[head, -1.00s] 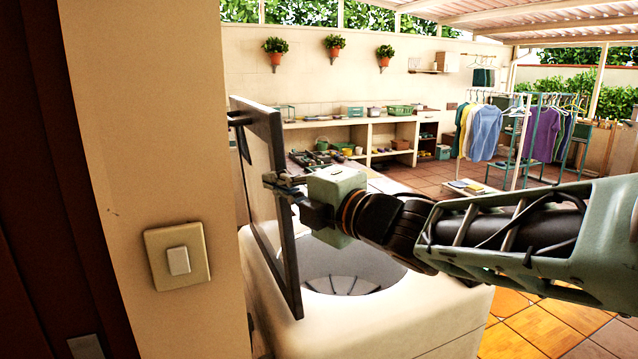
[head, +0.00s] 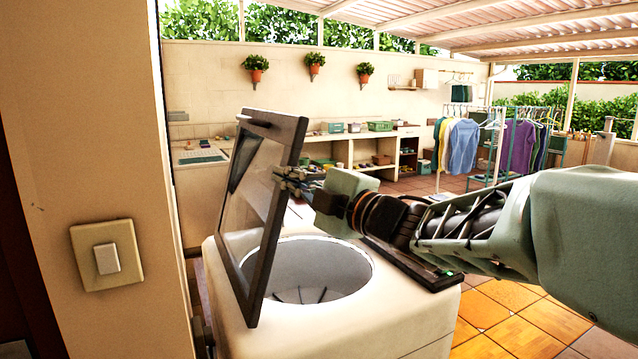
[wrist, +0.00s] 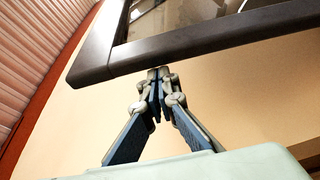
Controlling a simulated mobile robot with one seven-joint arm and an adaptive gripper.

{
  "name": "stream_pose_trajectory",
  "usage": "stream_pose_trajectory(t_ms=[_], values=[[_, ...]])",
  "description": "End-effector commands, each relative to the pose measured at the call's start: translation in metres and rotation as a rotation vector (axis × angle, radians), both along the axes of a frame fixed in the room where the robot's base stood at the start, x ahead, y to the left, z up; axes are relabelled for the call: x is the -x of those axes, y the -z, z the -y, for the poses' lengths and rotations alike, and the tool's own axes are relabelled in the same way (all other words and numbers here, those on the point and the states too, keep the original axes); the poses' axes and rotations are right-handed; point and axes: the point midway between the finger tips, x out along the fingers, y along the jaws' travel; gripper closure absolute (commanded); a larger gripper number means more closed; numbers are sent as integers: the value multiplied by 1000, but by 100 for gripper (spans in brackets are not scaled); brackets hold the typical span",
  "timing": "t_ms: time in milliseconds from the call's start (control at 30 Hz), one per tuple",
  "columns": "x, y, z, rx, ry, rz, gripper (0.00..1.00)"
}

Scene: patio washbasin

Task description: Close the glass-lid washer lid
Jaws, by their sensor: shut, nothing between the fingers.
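The washer (head: 340,325) is a cream top-loader with its round drum opening (head: 310,270) uncovered. Its glass lid (head: 262,185) has a dark frame and a dark handle near its top edge. The lid stands raised on the left side of the washer top, its upper edge leaning right toward the drum. My gripper (head: 282,178) is shut and empty, its fingertips at the lid's right-hand frame bar. In the wrist view my gripper's tips (wrist: 158,74) meet the edge of the dark lid frame (wrist: 190,45); whether they touch or just sit close is unclear.
A wall with a light switch (head: 105,258) stands close at the left. A dark control strip (head: 412,265) runs along the washer's right side beneath my arm. Shelves (head: 385,150) and clothes racks (head: 490,145) are farther back. Tiled floor (head: 510,310) is open at the right.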

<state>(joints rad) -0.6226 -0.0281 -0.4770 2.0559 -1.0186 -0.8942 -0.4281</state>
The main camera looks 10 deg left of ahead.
Motion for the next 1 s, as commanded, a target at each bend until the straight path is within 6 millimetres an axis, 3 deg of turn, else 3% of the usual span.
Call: stream_pose_trajectory(t_ms=[367, 600, 1000], values=[[-54, 56, 86, -275, 10, -172, 100], [-84, 106, 135, -471, 8, -293, 100], [-117, 202, 189, -780, 4, -480, 100]])
